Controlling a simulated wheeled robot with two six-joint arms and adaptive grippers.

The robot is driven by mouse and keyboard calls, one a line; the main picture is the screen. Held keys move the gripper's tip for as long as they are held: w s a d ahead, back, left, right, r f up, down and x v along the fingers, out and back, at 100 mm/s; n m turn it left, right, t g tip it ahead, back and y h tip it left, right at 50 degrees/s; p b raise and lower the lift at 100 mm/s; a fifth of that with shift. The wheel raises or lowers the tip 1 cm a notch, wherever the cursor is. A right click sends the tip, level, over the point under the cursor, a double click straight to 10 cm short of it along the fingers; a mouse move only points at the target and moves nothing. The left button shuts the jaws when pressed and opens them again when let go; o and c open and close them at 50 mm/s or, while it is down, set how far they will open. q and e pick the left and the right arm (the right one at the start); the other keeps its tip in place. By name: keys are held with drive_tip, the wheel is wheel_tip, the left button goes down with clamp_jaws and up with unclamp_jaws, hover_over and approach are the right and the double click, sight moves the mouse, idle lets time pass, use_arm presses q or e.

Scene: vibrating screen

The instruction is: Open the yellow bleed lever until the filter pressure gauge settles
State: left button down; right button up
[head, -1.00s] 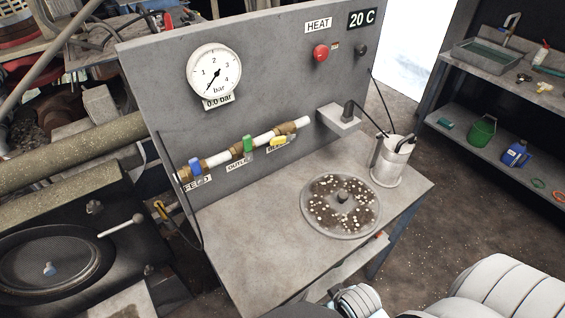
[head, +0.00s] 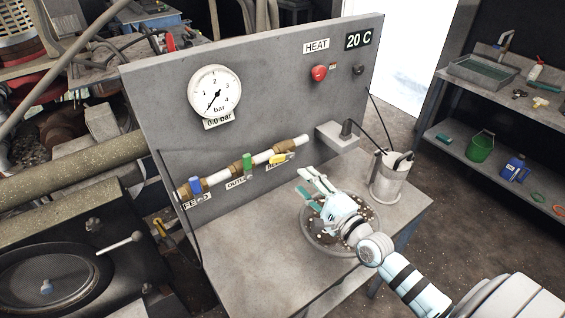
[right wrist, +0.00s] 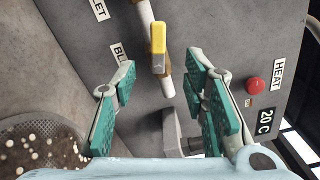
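The yellow bleed lever (head: 279,159) sits on the pipe at the right end of the row of valves, above a label my gripper partly hides. In the right wrist view the yellow lever (right wrist: 158,44) lies beyond my fingers, along the pipe. The pressure gauge (head: 214,92) on the panel has its needle at the low end, and its readout says 0.0 bar. My right gripper (head: 310,186) is open and empty, below and to the right of the lever, over the round dish. Its green finger pads (right wrist: 160,112) stand apart. My left gripper is out of view.
The feed valve has a blue lever (head: 196,184) and the outlet valve a green lever (head: 248,161). The round dish (head: 308,228) of speckled material and a metal jug (head: 387,180) stand on the bench (head: 232,246). A red heat knob (head: 319,73) is on the panel.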

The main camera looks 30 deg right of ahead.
sight(280, 160)
drive_tip(key=w+b, duration=0.1)
drive_tip(key=w, duration=0.2)
drive_tip(key=w+a+b, duration=0.1)
drive_tip(key=w, duration=0.2)
drive_tip(key=w+b, duration=0.1)
drive_tip(key=w, duration=0.3)
drive_tip(key=shift+a+f, duration=0.25)
drive_tip(key=shift+f, duration=0.05)
drive_tip(key=shift+w+a+r, duration=0.1)
drive_tip(key=shift+w, duration=0.45)
clamp_jaws()
